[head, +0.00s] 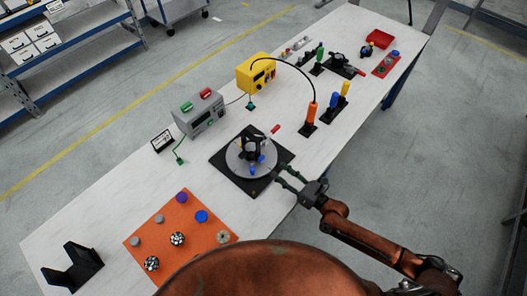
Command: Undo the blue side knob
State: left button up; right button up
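A black fixture (251,149) stands on a grey round plate (236,164), which sits on a black square base (225,169) on the bench. Small blue parts show on the fixture's near side, one of them a blue knob (261,158) facing my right gripper. The details of the knob are too small to tell. My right gripper (278,175) is at the near right edge of the round plate. Its two fingers are apart, with nothing seen between them, and point toward the blue parts without clear contact. My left gripper is not in view.
An orange board (160,236) with several knobs lies at the lower left, near a black stand (72,268). A grey power box (200,113) and yellow box (256,74) stand behind the fixture. Upright orange (311,113) and yellow-handled tools (344,89) stand to the right.

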aim_at(263, 159)
jog(key=shift+w+a, duration=0.3)
jog(key=shift+w, duration=0.05)
jog(key=p+x, duration=0.1)
jog(key=x, duration=0.5)
jog(key=shift+a+r, duration=0.1)
jog(key=shift+a, duration=0.3)
jog(key=shift+w, duration=0.15)
jog(key=c, duration=0.7)
jog(key=shift+c, duration=0.6)
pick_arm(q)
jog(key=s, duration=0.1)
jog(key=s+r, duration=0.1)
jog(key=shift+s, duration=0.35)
pick_arm(e)
grip_shut()
